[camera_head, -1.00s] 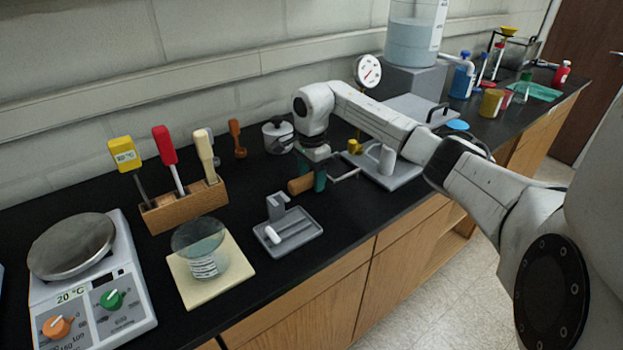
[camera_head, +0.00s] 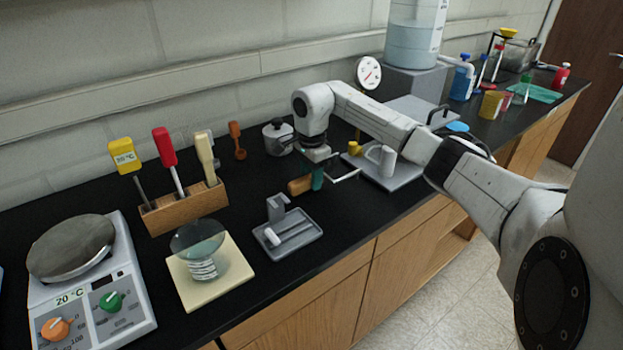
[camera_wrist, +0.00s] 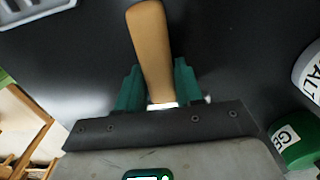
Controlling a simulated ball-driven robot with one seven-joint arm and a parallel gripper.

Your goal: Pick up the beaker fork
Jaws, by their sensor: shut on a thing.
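The beaker fork has a tan wooden handle (camera_head: 299,187) and thin metal prongs (camera_head: 346,177) pointing right in the head view. My gripper (camera_head: 316,178), with teal fingers, is shut on the fork near the front end of its handle. In the wrist view the wooden handle (camera_wrist: 150,45) runs up from between the teal fingers (camera_wrist: 158,92). The prongs are hidden there behind my gripper. The fork is held roughly level over the black bench; I cannot tell how high it is.
A grey tray (camera_head: 308,242) lies in front of my gripper. A grey plate (camera_head: 405,180) with a white cylinder (camera_head: 381,158) stands to the right, and a lidded jar (camera_head: 277,140) behind. A wooden tool rack (camera_head: 160,215) and glass dish (camera_head: 200,245) are left. Bench between is clear.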

